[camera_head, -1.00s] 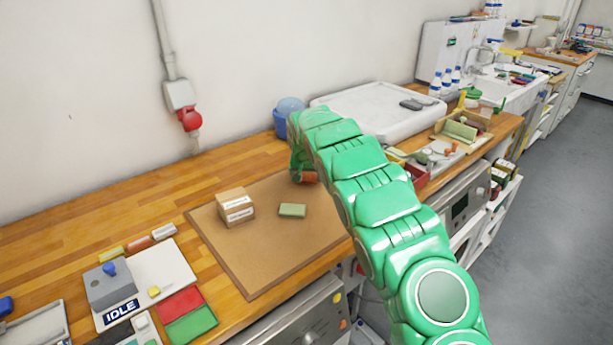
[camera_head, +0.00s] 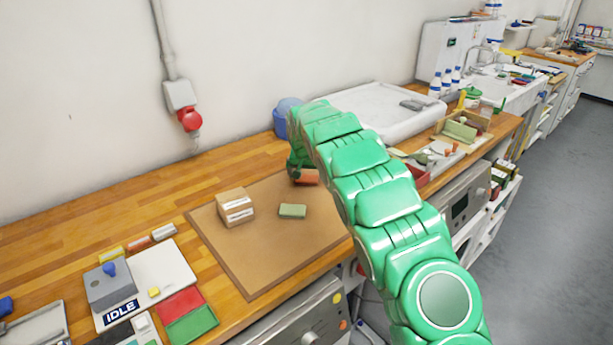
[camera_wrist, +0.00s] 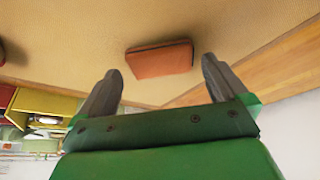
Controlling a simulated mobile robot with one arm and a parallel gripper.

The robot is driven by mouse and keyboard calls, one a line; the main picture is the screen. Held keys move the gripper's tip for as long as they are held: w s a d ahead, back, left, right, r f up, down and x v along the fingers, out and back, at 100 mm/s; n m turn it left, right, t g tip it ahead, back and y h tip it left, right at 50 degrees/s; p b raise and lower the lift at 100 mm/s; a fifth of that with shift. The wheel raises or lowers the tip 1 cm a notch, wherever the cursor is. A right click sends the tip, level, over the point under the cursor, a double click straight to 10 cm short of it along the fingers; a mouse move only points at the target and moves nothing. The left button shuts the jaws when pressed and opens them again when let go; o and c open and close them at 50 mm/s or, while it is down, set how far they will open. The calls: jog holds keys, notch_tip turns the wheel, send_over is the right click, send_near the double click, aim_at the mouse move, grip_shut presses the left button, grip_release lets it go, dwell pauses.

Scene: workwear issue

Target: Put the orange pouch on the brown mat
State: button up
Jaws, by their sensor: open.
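The orange pouch (camera_head: 308,177) lies on the far right part of the brown mat (camera_head: 266,254). In the wrist view the pouch (camera_wrist: 160,60) rests flat on the mat (camera_wrist: 75,30), between and just beyond my two fingertips. My gripper (camera_wrist: 162,67) is open, with a gap between each finger and the pouch. In the head view my arm hides most of my gripper and the area around it, and the pouch shows just beside my wrist.
A cardboard box (camera_head: 235,207) and a green pouch (camera_head: 292,211) sit on the mat. A white tray (camera_head: 370,105) and a blue container (camera_head: 283,112) stand behind my arm. A grey device (camera_head: 108,288) sits at left. The mat's front part is clear.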

jog(key=v, duration=1)
